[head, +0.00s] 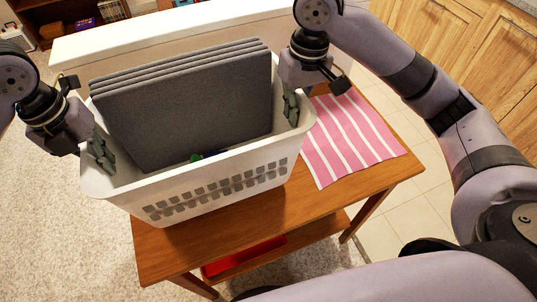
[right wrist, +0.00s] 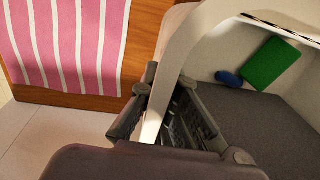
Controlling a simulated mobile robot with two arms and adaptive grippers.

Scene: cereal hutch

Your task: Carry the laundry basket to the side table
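The white laundry basket (head: 225,180) is over the wooden side table (head: 325,195), upright, with its left end reaching past the table's left edge. I cannot tell whether its bottom touches the tabletop. Several grey folded panels (head: 185,110) stand inside it. My left gripper (head: 102,152) is at the basket's left end wall, its fingers partly hidden by the rim. My right gripper (head: 291,107) is at the right end wall. In the right wrist view the basket's rim (right wrist: 178,62) passes between the fingers of my right gripper (right wrist: 160,112), which are closed on it.
A pink striped cloth (head: 350,135) lies on the table's right part. A red tray (head: 243,256) is on the shelf below. A green block (right wrist: 271,63) and a blue item (right wrist: 229,78) lie inside the basket. Wooden cabinets (head: 475,65) stand at the right.

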